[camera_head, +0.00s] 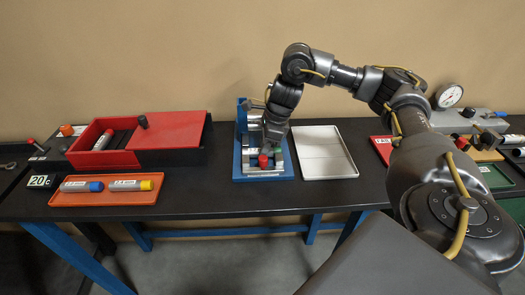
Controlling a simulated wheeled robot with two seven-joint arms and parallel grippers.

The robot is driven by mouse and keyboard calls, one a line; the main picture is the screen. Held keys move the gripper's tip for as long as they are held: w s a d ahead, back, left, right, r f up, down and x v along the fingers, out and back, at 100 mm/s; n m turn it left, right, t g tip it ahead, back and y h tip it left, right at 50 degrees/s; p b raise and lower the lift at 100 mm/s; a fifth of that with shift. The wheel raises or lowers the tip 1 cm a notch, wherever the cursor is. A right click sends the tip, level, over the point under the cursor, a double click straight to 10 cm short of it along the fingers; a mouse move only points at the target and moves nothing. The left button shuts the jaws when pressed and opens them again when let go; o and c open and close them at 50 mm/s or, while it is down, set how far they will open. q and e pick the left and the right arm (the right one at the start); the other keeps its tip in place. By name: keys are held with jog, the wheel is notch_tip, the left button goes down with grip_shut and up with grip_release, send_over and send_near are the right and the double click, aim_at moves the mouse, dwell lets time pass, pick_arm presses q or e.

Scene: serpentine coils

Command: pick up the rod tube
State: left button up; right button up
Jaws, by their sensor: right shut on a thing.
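My right gripper (270,146) reaches down over a blue-based metal fixture (240,172) at the middle of the table. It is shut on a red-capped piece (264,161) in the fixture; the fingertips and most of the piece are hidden. Two grey labelled tubes lie on an orange tray at left, a blue-capped tube (80,186) and a yellow-capped tube (130,185). Another grey tube (103,140) lies in the open part of a red box. The labels are too small to tell which one is the rod tube. My left gripper is out of view.
The red box (180,130) with a partly covering lid stands behind the orange tray (105,199). A small "20" display (40,181) is at far left. An empty silver tray (325,152) lies right of the fixture. A dial gauge (448,96) and trays stand at right.

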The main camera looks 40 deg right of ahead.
jog(key=shift+r, duration=0.2)
jog(key=shift+r, duration=0.65)
jog(key=s+a+r+p, duration=0.1)
jog(key=s+a+r, duration=0.1)
jog(key=s+r, duration=0.3)
jog(key=s+a+r+p, duration=0.1)
jog(key=s+a+r, duration=0.1)
jog(key=s+r, duration=0.4)
jog(key=shift+s+a+r, duration=0.15)
jog(key=shift+s+a, duration=0.1)
jog(key=shift+s, duration=0.9)
